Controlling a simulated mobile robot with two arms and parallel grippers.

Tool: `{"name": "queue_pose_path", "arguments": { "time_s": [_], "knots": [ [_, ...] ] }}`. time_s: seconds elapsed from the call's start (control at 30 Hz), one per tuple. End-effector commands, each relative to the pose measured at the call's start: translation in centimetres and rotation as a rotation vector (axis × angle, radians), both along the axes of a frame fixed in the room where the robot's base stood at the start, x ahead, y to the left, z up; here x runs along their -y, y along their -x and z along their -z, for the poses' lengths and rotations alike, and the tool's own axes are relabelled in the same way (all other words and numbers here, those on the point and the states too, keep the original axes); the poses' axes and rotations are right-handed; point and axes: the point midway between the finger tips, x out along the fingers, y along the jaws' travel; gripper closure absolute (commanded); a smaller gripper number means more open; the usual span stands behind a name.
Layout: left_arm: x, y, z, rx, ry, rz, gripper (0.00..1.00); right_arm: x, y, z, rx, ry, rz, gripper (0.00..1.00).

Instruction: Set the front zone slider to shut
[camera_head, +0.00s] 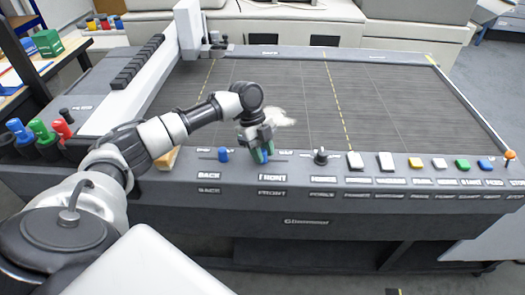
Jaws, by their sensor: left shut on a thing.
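The front zone slider (265,158) is on the sloped front panel, above the label FRONT. The gripper points down and is shut on this knob. Some of the slider's slot shows to the right of the fingers. The like back zone slider, with a blue knob (223,155), is to the left above the label BACK. My right gripper is not in view.
The dark cutting bed (390,100) lies behind the panel.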

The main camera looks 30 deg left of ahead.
Motion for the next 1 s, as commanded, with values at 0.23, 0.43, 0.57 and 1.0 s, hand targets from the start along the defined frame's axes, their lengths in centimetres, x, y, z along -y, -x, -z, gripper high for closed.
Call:
{"name": "queue_pose_path", "arguments": {
  "time_s": [0.23,0.43,0.57,1.0],
  "knots": [
    [3.1,-1.9,-0.3,0.003,0.007,0.003,1.00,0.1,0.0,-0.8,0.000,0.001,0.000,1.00],
    [5.3,-3.4,-0.2,0.002,0.005,0.000,1.00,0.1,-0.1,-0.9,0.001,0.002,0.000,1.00],
    [5.6,-3.5,-0.2,0.004,0.005,0.000,1.00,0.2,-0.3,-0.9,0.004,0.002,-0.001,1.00],
    [5.5,-3.4,-0.1,0.002,0.004,0.000,0.48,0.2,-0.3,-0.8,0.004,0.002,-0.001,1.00]
  ]
}}
